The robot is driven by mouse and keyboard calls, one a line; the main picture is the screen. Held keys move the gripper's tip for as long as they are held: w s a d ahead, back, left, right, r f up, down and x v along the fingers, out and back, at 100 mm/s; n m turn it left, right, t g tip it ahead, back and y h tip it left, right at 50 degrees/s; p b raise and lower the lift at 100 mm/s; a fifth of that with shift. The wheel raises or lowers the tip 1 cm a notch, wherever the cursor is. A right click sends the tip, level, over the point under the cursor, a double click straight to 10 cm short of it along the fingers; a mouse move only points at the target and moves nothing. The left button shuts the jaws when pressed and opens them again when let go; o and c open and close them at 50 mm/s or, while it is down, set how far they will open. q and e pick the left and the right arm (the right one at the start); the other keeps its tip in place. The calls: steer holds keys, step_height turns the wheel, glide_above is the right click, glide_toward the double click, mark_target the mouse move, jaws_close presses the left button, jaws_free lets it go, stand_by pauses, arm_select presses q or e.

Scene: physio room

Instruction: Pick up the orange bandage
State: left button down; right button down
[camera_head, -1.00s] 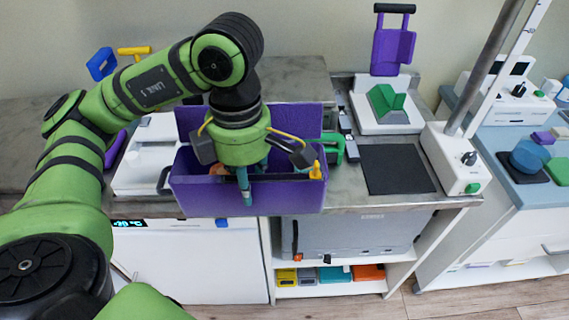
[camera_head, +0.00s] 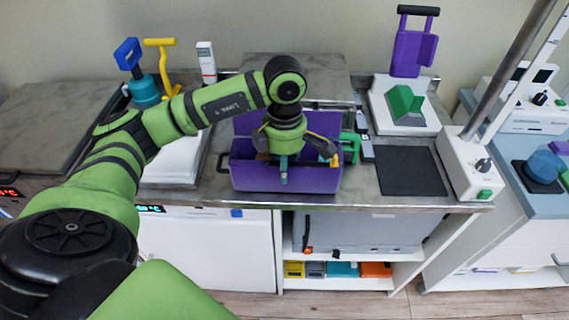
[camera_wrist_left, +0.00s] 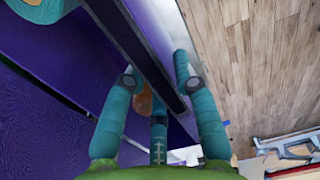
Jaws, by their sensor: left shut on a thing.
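The purple box (camera_head: 286,179) stands on the counter with its lid up at the back. My left gripper (camera_head: 284,176) reaches down over its front wall. In the wrist view, my left gripper's teal fingers (camera_wrist_left: 160,100) lie on both sides of the wall's dark rim (camera_wrist_left: 142,50). A small orange patch, the orange bandage (camera_wrist_left: 144,103), shows between the fingers, closed on it. Most of the bandage is hidden by the fingers and wall, and I cannot make it out in the head view. My right gripper is not in view.
A green clamp-like object (camera_head: 354,146) stands close at the box's right. A black mat (camera_head: 411,171) lies clear farther right, before a white device with a green block (camera_head: 406,106). The counter's front edge is just before the box.

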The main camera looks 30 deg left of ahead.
arm_select(q)
steer(key=shift+f, duration=0.35)
steer(key=shift+f, duration=0.1)
steer(key=c, duration=1)
jaws_free()
